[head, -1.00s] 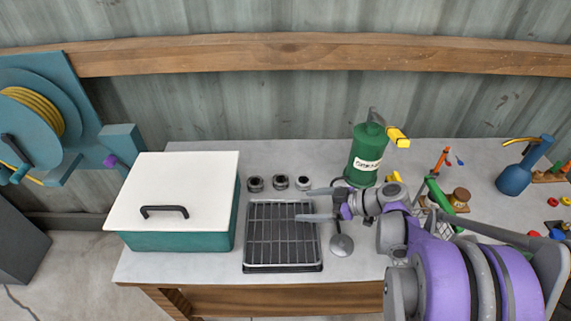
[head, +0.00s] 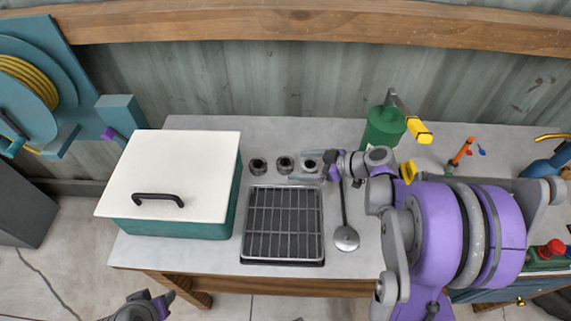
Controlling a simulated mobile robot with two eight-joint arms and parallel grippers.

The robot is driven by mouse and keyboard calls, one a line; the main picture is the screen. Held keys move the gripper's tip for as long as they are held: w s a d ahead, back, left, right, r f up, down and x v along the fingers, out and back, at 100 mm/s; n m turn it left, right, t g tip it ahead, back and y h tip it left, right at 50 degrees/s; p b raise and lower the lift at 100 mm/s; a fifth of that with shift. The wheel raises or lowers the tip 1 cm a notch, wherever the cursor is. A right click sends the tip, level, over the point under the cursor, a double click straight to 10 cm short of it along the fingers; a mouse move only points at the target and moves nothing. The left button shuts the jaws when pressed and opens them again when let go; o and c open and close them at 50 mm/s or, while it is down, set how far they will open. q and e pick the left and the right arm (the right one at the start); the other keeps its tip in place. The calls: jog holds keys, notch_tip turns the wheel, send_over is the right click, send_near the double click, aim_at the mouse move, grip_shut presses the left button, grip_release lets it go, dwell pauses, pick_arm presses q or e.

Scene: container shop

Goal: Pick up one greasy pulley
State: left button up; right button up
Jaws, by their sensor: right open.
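Three small dark pulleys stand in a row on the grey bench behind the rack: a left pulley (head: 258,166), a middle pulley (head: 284,164) and a right pulley (head: 310,165). My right gripper (head: 298,165) reaches in from the right, open, with its fingers on the near and far sides of the right pulley. Whether the fingers touch it I cannot tell. My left gripper (head: 166,299) shows at the bottom edge, in front of the bench and far from the pulleys; its jaws are unclear.
A black wire rack tray (head: 284,262) lies in front of the pulleys. A teal box with a white lid (head: 185,165) stands to the left. A ladle (head: 346,238) lies right of the rack. A green canister (head: 384,128) stands behind my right arm.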

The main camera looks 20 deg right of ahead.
aim_at(289, 164)
jog(key=x, duration=0.5)
jog(key=shift+w+d, duration=0.1)
jog(key=shift+w, duration=0.05)
jog(key=shift+r, duration=0.1)
jog(key=c, duration=1.5)
